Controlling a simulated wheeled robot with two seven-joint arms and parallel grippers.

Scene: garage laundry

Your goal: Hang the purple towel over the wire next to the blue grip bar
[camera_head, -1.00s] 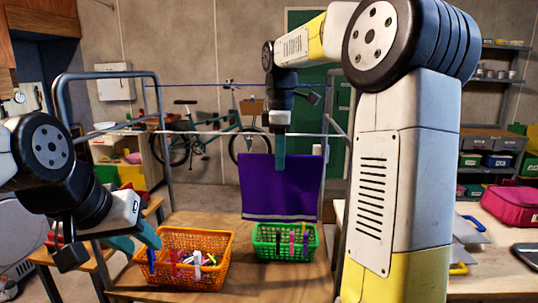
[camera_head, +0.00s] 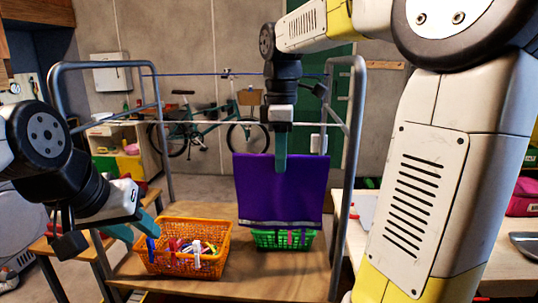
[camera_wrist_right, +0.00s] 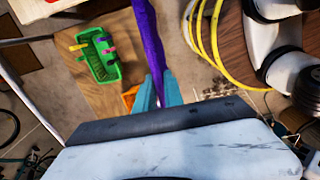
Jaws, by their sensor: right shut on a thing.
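The purple towel (camera_head: 255,190) hangs spread out from my right gripper (camera_head: 281,165), with pale stripes near its bottom edge. In the right wrist view the towel (camera_wrist_right: 149,40) is a narrow purple strip running between the teal fingers of that gripper (camera_wrist_right: 160,92), shut on it. A thin blue line (camera_head: 200,74) and a lower pale wire (camera_head: 205,123) cross the rack behind; the towel's top edge is below both in the picture. I cannot make out clearly which part is the blue grip bar. My left gripper (camera_head: 132,228) is open and empty at the left, beside the orange basket.
The orange basket (camera_head: 222,262) and green basket (camera_head: 300,243), both holding clothes pegs, stand on the wooden table (camera_head: 215,285). The towel covers part of the green basket. Grey metal rack frames (camera_head: 356,130) stand left and right. A bicycle (camera_head: 200,130) is behind.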

